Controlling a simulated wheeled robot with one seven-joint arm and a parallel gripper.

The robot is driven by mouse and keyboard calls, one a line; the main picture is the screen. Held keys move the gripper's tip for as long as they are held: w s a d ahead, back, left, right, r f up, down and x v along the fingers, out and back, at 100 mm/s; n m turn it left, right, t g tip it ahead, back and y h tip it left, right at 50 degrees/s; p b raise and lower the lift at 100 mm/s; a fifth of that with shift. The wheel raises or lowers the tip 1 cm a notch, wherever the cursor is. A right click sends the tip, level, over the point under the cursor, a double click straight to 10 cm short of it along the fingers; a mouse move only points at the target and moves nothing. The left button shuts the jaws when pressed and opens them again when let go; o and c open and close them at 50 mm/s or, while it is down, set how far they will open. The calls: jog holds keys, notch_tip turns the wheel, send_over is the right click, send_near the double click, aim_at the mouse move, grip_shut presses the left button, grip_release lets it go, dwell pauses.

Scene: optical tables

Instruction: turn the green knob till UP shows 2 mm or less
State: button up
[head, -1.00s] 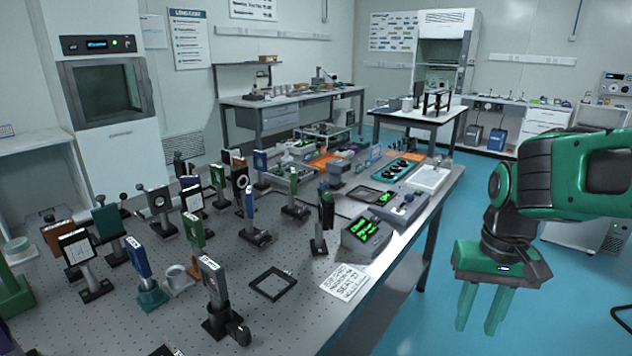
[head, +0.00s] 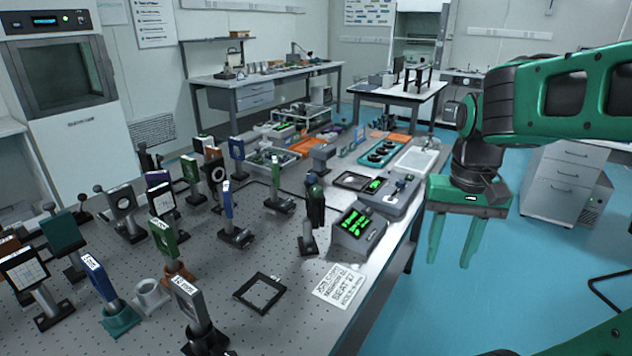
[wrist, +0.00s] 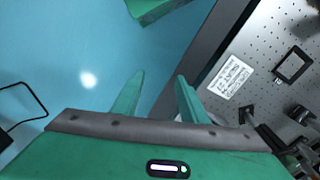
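My gripper (head: 450,262) hangs fingers down over the blue floor, just right of the table's edge. Its two green fingers are apart with nothing between them; they also show in the wrist view (wrist: 155,90). A grey readout box (head: 358,230) with green lit text stands near the table's right edge, left of my gripper. A second unit (head: 380,188) with a green display stands behind it. The text on both is too small to read, so I cannot tell which shows UP. I cannot make out a green knob for certain.
The perforated optical table (head: 250,330) carries several upright mounts on its left. A printed card (head: 340,283) and a black square frame (head: 263,292) lie near its right edge. A white tray (head: 417,159) lies behind the displays.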

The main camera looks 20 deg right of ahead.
jog(key=w+a+r, duration=0.3)
jog(key=w+r, duration=0.2)
jog(key=w, duration=0.2)
jog(key=w+a+r, duration=0.3)
jog(key=w+r, duration=0.1)
jog(key=w, duration=0.4)
notch_tip(320, 180, up, 6)
jog(key=m, duration=0.2)
send_over(317, 186)
notch_tip(317, 186, down, 10)
jog(key=shift+f, duration=0.1)
grip_shut()
